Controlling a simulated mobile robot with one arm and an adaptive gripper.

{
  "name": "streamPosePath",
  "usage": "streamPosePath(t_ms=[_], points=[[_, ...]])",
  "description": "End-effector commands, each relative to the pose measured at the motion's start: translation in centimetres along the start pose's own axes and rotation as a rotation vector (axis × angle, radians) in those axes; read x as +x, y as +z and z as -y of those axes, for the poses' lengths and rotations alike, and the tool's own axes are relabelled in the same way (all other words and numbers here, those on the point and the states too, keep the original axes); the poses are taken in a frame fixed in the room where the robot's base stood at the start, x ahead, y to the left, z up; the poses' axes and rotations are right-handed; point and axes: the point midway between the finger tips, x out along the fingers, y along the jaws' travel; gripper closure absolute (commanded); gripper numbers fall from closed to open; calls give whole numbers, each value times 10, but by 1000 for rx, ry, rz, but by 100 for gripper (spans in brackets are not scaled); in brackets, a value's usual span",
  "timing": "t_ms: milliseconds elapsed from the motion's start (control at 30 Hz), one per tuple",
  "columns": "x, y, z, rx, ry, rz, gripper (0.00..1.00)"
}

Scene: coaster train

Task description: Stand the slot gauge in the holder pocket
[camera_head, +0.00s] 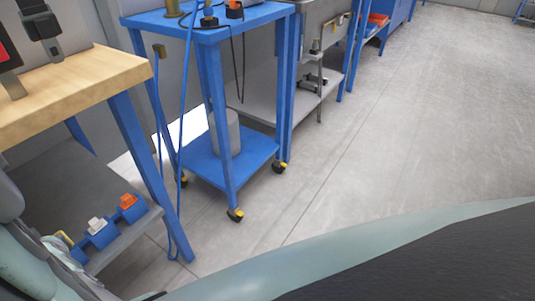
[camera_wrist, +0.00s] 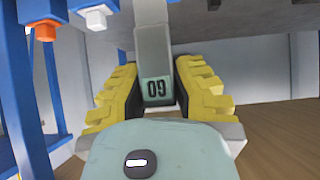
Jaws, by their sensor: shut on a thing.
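In the wrist view, which looks upside down, my gripper (camera_wrist: 154,74) has its yellow ribbed fingers on both sides of a grey flat bar, the slot gauge (camera_wrist: 154,50). It is shut on the gauge near the end with a pale label that reads "09" or "60" inverted. The bar's far end runs out of the top of the picture toward the grey shelf. In the head view, blue blocks with an orange top (camera_head: 128,201) and a white top (camera_head: 96,224) stand on the low shelf. I cannot make out the holder pocket.
The wooden bench top (camera_head: 75,88) overhangs the low grey shelf (camera_head: 128,237), with a blue leg (camera_head: 146,165) at its corner. A blue wheeled cart (camera_head: 203,172) stands beyond it. The floor (camera_head: 400,120) to the right is clear.

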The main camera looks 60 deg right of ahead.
Motion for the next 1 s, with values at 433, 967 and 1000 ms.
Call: streamPosePath(t_ms=[433, 967, 1000], points=[[26, -24, 2, -1, -3, -7, 100], [58, -46, 2, -1, -2, -4, 100], [61, -47, 2, -1, -2, -4, 100]])
